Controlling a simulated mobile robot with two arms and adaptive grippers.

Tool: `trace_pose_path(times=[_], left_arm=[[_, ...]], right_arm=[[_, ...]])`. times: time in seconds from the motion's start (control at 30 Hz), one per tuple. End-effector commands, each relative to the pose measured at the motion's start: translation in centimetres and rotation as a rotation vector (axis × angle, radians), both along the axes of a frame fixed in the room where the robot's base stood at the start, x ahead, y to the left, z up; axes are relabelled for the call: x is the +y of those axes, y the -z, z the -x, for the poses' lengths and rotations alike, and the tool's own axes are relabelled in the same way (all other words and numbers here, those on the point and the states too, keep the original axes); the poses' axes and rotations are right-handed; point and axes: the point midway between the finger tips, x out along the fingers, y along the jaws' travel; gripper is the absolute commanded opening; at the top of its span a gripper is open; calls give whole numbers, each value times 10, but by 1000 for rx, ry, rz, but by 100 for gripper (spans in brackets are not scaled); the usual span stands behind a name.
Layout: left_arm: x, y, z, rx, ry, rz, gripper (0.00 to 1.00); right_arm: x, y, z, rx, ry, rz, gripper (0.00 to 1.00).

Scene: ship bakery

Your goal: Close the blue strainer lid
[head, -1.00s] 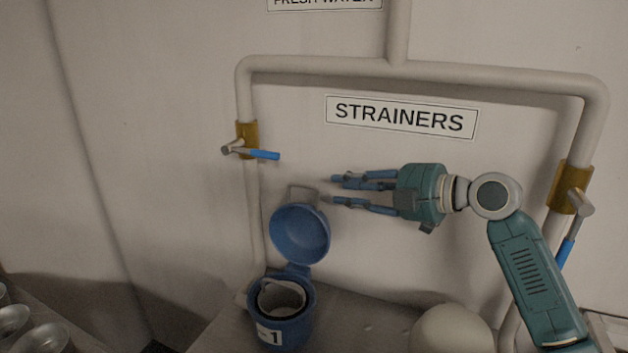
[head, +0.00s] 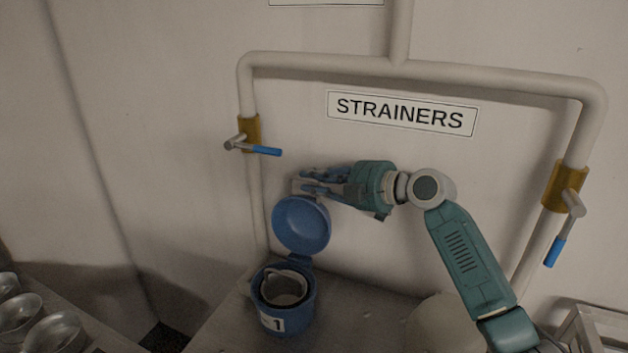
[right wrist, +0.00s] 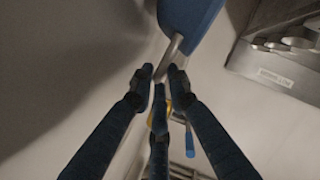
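The blue strainer (head: 289,312) with a white label ending in 1 stands on the counter, its pale inner basket (head: 283,287) showing. Its round blue lid (head: 302,226) is raised upright on the hinge at the back; the lid also shows in the right wrist view (right wrist: 190,14). A grey handle (right wrist: 171,54) sticks out from the lid's edge. My right gripper (head: 303,181) is at the lid's top edge, beside the handle. Its fingers are apart, and in the right wrist view the fingertips (right wrist: 160,80) are close to the handle; contact is unclear. My left gripper is out of view.
Pale pipes (head: 330,62) run along the wall behind, with a blue-handled valve at left (head: 262,150) and another at right (head: 555,250). A pale rounded object (head: 428,325) is on the counter at right. Metal bowls (head: 20,314) stand at lower left.

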Motion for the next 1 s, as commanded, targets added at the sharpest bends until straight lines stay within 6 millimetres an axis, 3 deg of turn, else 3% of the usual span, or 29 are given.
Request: trace_pose_path(times=[0.33, 0.5, 1.0], left_arm=[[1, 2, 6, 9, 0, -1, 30], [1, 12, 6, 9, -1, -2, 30], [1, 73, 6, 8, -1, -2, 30]], right_arm=[[0, 1, 1, -2, -1, 2, 0], [2, 3, 8, -37, 0, 13, 0], [24, 11, 76, -359, -1, 118, 0]])
